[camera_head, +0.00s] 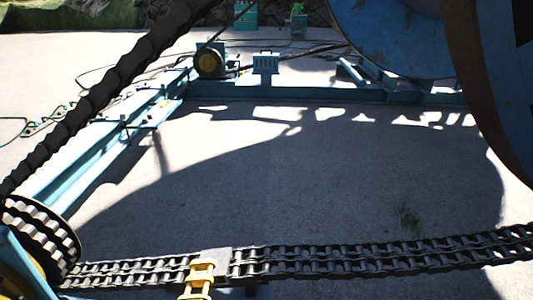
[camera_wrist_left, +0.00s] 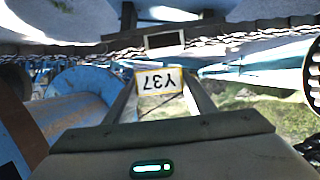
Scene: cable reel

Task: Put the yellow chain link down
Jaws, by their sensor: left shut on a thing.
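The yellow chain link (camera_head: 199,278) shows at the bottom edge of the head view, just below a small grey block (camera_head: 212,257) on the black chain (camera_head: 380,255). Its lower part is cut off by the frame. The gripper itself is not clear in the head view, and how the link touches the chain cannot be told. My right gripper is in neither view.
A toothed wheel (camera_head: 40,238) stands at the lower left, with a thick dark chain (camera_head: 110,80) rising from above it. A blue steel frame (camera_head: 320,92) and a large blue reel (camera_head: 395,35) lie beyond.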

